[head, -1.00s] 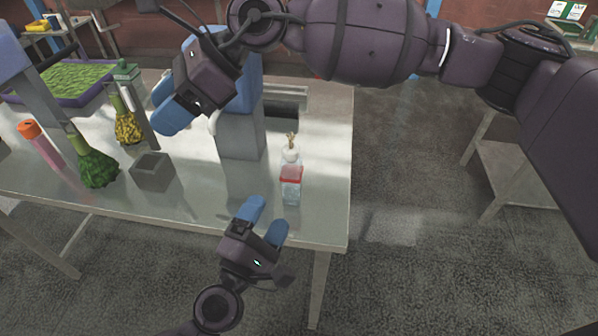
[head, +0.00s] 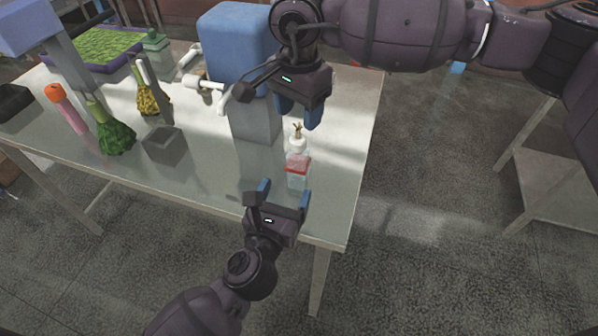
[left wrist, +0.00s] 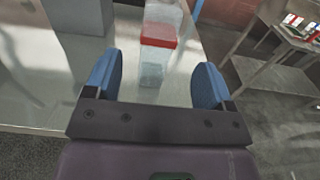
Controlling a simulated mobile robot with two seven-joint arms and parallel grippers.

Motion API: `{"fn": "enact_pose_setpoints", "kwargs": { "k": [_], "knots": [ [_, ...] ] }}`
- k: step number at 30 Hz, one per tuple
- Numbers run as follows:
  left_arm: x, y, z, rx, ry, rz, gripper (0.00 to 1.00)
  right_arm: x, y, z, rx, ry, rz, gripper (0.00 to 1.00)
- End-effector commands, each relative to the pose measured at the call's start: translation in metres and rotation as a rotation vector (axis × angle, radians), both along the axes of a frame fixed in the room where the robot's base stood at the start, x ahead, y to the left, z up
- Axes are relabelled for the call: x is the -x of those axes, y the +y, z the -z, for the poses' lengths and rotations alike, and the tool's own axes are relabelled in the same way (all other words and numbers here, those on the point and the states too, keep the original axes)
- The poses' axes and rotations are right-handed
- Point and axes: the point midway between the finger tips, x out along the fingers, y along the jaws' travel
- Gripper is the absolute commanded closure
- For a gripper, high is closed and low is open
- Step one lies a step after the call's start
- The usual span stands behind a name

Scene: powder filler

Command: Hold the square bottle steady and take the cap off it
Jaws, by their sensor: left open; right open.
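My right gripper (head: 297,112) is open, above and behind the cap, pointing down, and appears empty.
A blue and grey machine (head: 235,45) stands behind the bottle. The table's right edge is close to the bottle.

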Motion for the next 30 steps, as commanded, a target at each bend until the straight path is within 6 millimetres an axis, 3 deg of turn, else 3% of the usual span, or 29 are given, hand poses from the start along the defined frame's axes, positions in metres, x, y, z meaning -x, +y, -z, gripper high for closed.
{"fn": "enact_pose_setpoints", "kwargs": {
  "k": [9, 15, 30],
  "knots": [
    [-0.049, -0.016, 0.000, -0.003, -0.002, 0.000, 0.23, 0.000, 0.001, 0.000, -0.002, 0.001, 0.001, 0.45],
    [-0.071, -0.023, 0.000, -0.003, -0.002, 0.000, 0.23, 0.000, 0.001, 0.000, -0.002, 0.001, 0.001, 0.45],
    [-0.081, -0.026, 0.000, -0.002, -0.001, 0.000, 0.25, 0.000, 0.001, 0.000, -0.002, 0.001, 0.001, 0.45]
  ]
}}
